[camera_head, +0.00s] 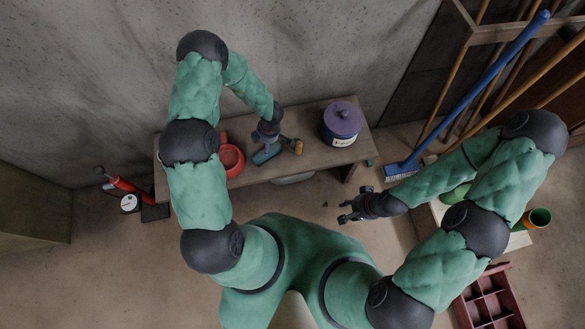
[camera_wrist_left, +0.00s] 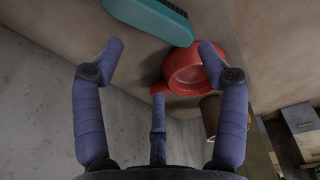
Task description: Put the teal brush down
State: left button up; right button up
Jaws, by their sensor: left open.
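The teal brush (camera_head: 266,154) is at the front edge of the wooden bench in the head view, just below my left gripper (camera_head: 268,132). In the left wrist view the brush (camera_wrist_left: 150,17), with dark bristles, lies past the fingertips at the top. My left gripper (camera_wrist_left: 155,70) has its fingers spread, with nothing between them. The brush appears to rest on the bench top, apart from the fingers. My right gripper (camera_head: 350,208) is empty, its fingers apart, over the floor in front of the bench.
A red bowl-like container (camera_head: 230,160) stands left of the brush; it also shows in the left wrist view (camera_wrist_left: 192,68). A small orange-and-green item (camera_head: 296,147) and a purple-lidded jar (camera_head: 342,122) stand to the right on the bench (camera_head: 305,118). A blue broom (camera_head: 480,85) leans at the right.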

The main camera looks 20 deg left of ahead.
pick_arm(q)
jog(key=s+d+r+m+h, duration=0.2)
jog(key=s+d+m+h, duration=0.1)
jog(key=s+d+m, duration=0.5)
jog(key=s+d+r+m+h, duration=0.2)
jog(key=s+d+m, duration=0.6)
jog(key=m, duration=0.4)
jog(key=shift+s+d+r+t+h, duration=0.2)
jog(key=shift+d+r+t+h, duration=0.25)
jog(key=shift+d, duration=0.3)
jog(key=shift+f, duration=0.15)
